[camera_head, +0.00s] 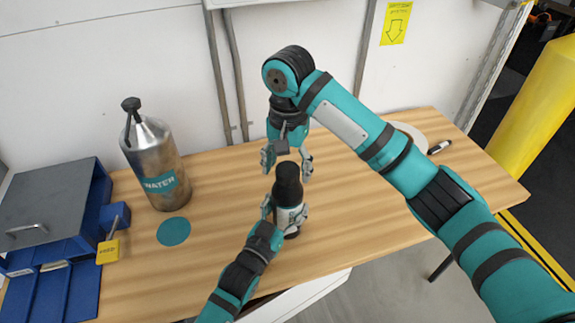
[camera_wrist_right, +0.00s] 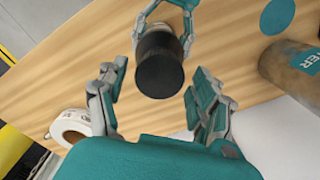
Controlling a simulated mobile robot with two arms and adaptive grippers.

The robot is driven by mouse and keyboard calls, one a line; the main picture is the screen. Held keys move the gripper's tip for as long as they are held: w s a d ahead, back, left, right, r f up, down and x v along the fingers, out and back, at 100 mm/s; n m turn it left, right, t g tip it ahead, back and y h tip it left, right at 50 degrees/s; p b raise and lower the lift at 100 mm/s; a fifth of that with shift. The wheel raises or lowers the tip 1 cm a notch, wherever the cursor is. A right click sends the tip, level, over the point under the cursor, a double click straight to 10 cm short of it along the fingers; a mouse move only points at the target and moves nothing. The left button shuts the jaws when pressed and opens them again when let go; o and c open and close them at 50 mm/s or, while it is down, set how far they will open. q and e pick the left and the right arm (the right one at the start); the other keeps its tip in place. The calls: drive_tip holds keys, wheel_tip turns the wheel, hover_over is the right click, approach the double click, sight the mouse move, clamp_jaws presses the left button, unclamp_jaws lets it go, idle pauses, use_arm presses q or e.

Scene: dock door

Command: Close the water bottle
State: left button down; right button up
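The water bottle (camera_head: 291,220) stands upright on the wooden table, with a pale body and a black cap (camera_head: 288,180) on top. I cannot tell whether the cap is tightened. My left gripper (camera_head: 285,211) is shut around the bottle's body, below the cap. My right gripper (camera_head: 287,160) points down just above the cap, its fingers spread and apart from it. In the right wrist view the round black cap (camera_wrist_right: 160,72) lies between the open fingers of my right gripper (camera_wrist_right: 158,92). My left gripper's fingers (camera_wrist_right: 166,16) show behind it around the bottle.
A large metal canister labelled WATER (camera_head: 155,165) stands at the left beside a teal disc (camera_head: 173,231). A marker (camera_head: 440,146) lies at the right. A tape roll (camera_wrist_right: 70,128) shows in the wrist view.

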drive_tip(key=shift+r, duration=2.2)
drive_tip(key=shift+c, duration=0.3)
drive_tip(key=n, duration=0.2)
drive_tip(key=r+n, duration=0.1)
drive_tip(key=n, duration=0.2)
drive_tip(key=shift+a, duration=0.1)
drive_tip(key=n, duration=0.4)
drive_tip(key=r+n, duration=0.1)
drive_tip(key=n, duration=0.1)
drive_tip(key=shift+n, duration=0.4)
drive_tip(key=n, duration=0.4)
drive_tip(key=shift+r, duration=0.25)
drive_tip(key=n, duration=0.6)
drive_tip(key=shift+r, duration=0.35)
